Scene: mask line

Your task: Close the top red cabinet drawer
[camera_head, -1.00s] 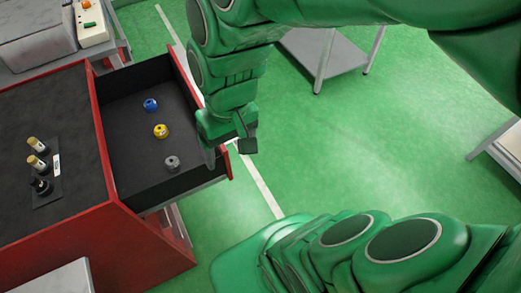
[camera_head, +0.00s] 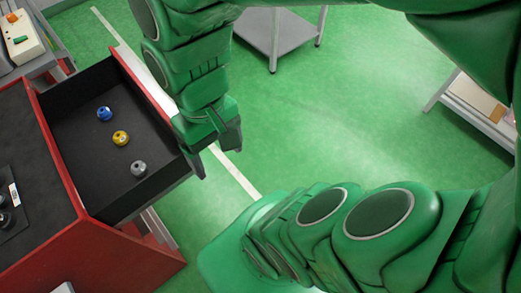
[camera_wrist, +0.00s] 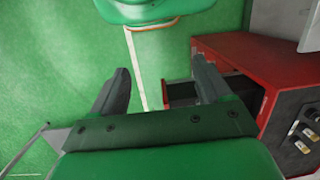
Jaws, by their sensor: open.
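The red cabinet (camera_head: 100,262) stands at the left of the head view, and its top drawer (camera_head: 80,145) is pulled out. In the drawer lie a blue piece (camera_head: 104,114), a yellow piece (camera_head: 121,138) and a grey piece (camera_head: 138,169). My gripper (camera_head: 217,158) is open and empty, just outside the drawer's front end, and it hides part of that front. I cannot tell whether it touches it. In the wrist view my gripper (camera_wrist: 161,75) shows its fingers apart, with the cabinet (camera_wrist: 245,55) and the dark drawer (camera_wrist: 182,92) beyond the right finger.
A grey side table with a beige control box (camera_head: 25,45) stands at the upper left. A grey metal table (camera_head: 275,35) is at the top, and another table (camera_head: 475,110) is at the right. The green floor right of the drawer is clear.

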